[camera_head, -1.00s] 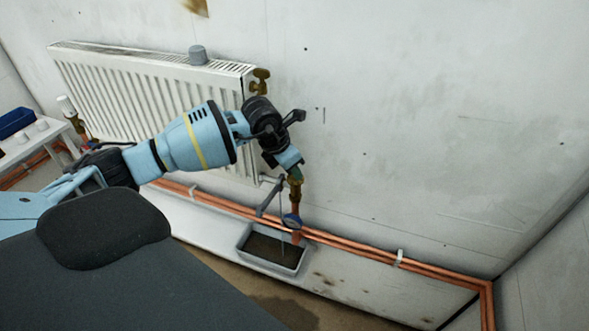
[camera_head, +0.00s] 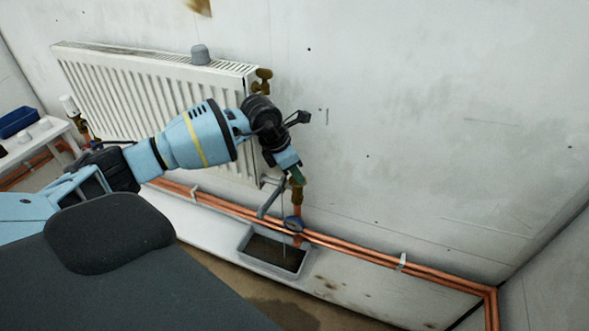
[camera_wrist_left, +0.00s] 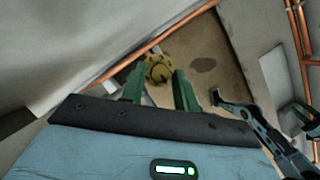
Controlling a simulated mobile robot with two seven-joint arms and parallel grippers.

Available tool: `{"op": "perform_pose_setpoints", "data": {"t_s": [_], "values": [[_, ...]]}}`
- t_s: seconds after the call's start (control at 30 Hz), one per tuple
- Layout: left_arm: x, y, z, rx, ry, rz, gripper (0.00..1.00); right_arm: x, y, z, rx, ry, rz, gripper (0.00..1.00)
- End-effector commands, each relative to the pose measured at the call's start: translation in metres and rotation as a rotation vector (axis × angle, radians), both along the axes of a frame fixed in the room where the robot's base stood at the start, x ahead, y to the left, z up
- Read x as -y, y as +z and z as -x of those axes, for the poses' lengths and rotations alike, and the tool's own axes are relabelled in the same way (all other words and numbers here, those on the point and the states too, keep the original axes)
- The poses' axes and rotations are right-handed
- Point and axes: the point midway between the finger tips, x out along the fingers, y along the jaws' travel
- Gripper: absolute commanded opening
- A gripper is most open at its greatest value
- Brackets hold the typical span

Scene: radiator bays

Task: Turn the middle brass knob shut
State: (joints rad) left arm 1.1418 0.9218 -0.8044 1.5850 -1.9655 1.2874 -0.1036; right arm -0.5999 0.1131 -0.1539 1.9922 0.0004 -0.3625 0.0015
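A brass valve (camera_head: 297,196) rises from the copper pipes below the radiator's right end, with the tips of my left gripper (camera_head: 296,177) at its top. In the left wrist view a round yellow brass knob (camera_wrist_left: 159,68) shows between and beyond the two green fingers of the left gripper (camera_wrist_left: 158,88). The fingers stand apart; whether they touch the knob is unclear. Another brass knob (camera_head: 263,76) is at the radiator's upper right corner. A white-capped valve (camera_head: 69,106) stands at its left end.
A blue round part (camera_head: 293,223) and a grey tray (camera_head: 243,257) with dark liquid are below the valve. Copper pipes (camera_head: 430,272) run along the wall. A blue bin (camera_head: 17,121) is left.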

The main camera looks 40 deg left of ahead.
Motion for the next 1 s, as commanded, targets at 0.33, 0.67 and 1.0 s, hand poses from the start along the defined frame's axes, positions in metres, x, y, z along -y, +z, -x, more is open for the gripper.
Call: {"op": "perform_pose_setpoints", "data": {"t_s": [0.33,0.67,1.0], "values": [[0.0,0.001,0.0,0.002,0.001,0.001,0.42,0.0,-0.001,0.004,-0.008,0.0,0.0,0.36],[-0.008,0.036,0.011,0.004,0.001,-0.001,0.42,0.0,0.0,0.004,-0.007,0.0,0.0,0.36],[-0.015,0.07,0.024,0.001,0.001,0.0,0.42,0.0,0.001,0.002,-0.002,-0.001,0.0,0.36]]}}
